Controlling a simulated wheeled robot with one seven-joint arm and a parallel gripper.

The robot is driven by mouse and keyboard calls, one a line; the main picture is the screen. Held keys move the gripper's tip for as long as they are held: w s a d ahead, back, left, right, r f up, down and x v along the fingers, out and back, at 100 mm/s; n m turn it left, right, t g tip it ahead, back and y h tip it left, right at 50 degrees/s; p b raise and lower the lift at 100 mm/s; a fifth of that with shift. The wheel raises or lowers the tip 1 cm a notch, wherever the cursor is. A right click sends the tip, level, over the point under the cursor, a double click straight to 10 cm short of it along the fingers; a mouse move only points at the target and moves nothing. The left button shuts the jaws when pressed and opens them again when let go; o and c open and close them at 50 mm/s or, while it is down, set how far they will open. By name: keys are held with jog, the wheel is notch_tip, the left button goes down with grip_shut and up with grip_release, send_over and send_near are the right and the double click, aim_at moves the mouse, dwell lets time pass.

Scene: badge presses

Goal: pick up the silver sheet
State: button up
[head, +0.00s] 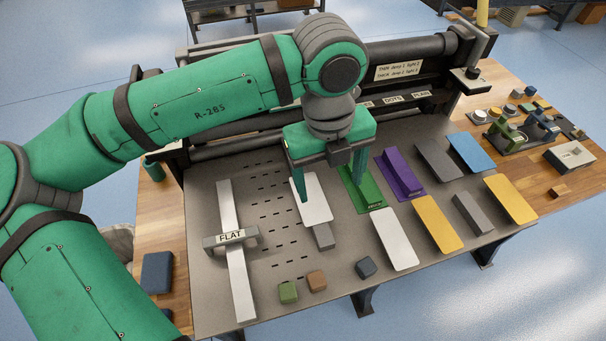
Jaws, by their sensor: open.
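A pale silver sheet (318,209) lies on the grey work table under my gripper. A second sheet of the same pale silver (395,240) lies further right and nearer the front. My gripper (333,190) is open and points down over the first sheet. Its left finger overlaps that sheet in the picture, and its right finger is just past the sheet's right side, by the green block. No sheet is between the fingers in a visible grip. I cannot tell how high the fingertips are above the sheet.
A green block (368,192) and a purple block (401,175) stand right of my gripper. A small grey block (323,236) is at the sheet's near end. A bar labelled FLAT (235,278) lies left. Gold, blue and dark grey sheets lie right. The slotted table (275,235) is partly clear.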

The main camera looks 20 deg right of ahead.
jog(key=w+a+y, duration=0.1)
jog(key=a, duration=0.1)
send_over(316, 213)
jog(key=f, duration=0.4)
jog(key=shift+w+a+f, duration=0.1)
jog(key=shift+w+a, duration=0.05)
jog(key=shift+a, duration=0.1)
jog(key=shift+s+d+f, duration=0.1)
jog(key=shift+s+f, duration=0.05)
jog(key=shift+f, duration=1.45)
jog(key=shift+s+d+f, duration=0.1)
jog(key=shift+f, duration=1.45)
jog(key=shift+f, duration=0.25)
jog(key=shift+c, duration=0.6)
jog(key=c, duration=1.2)
jog(key=shift+o, duration=0.2)
jog(key=shift+r, duration=0.15)
